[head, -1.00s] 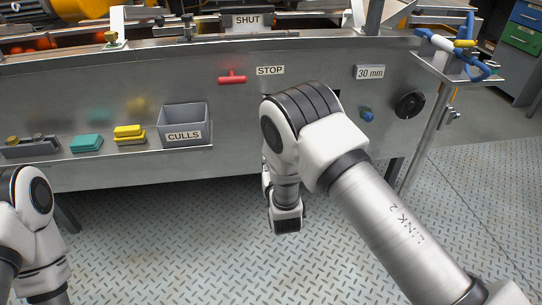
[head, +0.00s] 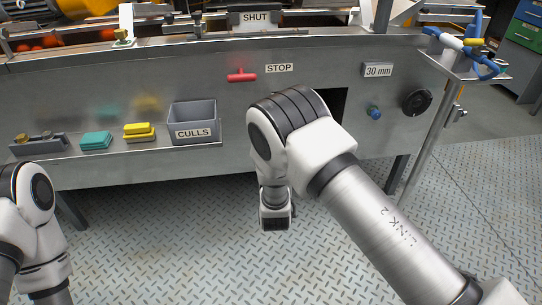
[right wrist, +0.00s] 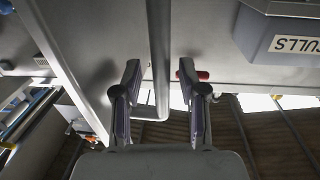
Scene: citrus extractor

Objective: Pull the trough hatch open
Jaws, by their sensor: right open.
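A small plate marked SHUT (head: 255,18) stands at the top middle of the machine in the head view. I cannot tell for sure which part is the trough hatch. A dark square opening (head: 337,103) in the front panel is partly hidden by my right arm. My right gripper (right wrist: 160,98) is open in the right wrist view, with a grey metal bar (right wrist: 158,50) showing between its fingers, not gripped. In the head view its fingers are hidden. My left arm is at the left edge, its gripper out of view.
A red T-handle (head: 242,75) sits beside the STOP label; part of it shows behind a finger in the right wrist view (right wrist: 202,75). A grey CULLS bin (head: 194,118) stands on the front ledge (head: 150,147) with sponges. A black knob (head: 416,103) is at right.

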